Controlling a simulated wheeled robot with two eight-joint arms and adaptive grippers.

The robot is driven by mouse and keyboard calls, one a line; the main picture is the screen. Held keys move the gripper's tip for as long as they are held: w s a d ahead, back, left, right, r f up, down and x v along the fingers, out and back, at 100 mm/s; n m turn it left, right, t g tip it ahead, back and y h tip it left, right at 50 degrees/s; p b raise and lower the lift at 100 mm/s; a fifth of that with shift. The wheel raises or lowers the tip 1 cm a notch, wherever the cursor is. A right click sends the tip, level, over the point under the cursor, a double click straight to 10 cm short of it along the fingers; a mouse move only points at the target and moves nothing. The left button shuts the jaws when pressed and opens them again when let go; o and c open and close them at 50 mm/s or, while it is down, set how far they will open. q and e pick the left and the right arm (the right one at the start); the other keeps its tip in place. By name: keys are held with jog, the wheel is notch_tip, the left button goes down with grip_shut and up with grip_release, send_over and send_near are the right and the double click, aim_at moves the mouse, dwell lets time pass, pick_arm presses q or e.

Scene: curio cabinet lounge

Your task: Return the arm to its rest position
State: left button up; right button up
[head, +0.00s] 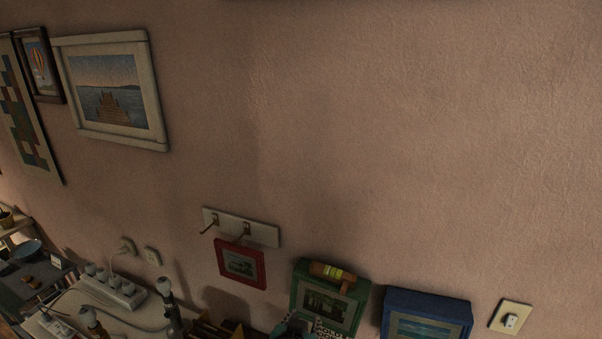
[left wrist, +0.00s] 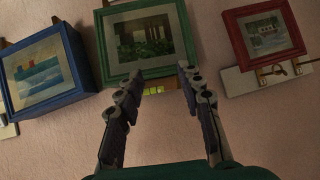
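My left gripper (left wrist: 160,80) shows in the left wrist view with its two dark fingers wide apart and nothing held between them. Beyond the fingertips is a green picture frame (left wrist: 180,68). A wooden piece with a yellow-green window (left wrist: 152,89) lies partly hidden behind the fingers. My right gripper shows in neither view.
A blue frame (head: 390,302), a small red frame (head: 262,270) and a hook rack (head: 262,233) are along the wall. A power strip (head: 104,290) and a cluttered surface are at lower left. Framed pictures, including a white one (head: 100,39), hang upper left. The upper right wall is bare.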

pick_arm(q)
jog(key=s+a+f+n+g+y+b, duration=0.1)
jog(key=s+a+f+n+g+b, duration=0.1)
jog(key=s+a+f+b, duration=0.4)
jog(key=s+a+f+n+g+y+b, duration=0.1)
jog(key=s+a+f+n+g+b, duration=0.1)
jog(key=s+a+f+b, duration=0.4)
jog(key=a+f+b, duration=0.4)
jog(key=a+f, duration=0.3)
jog(key=f, duration=0.1)
jog(key=shift+s+f+y, duration=0.25)
jog(key=shift+y, duration=0.05)
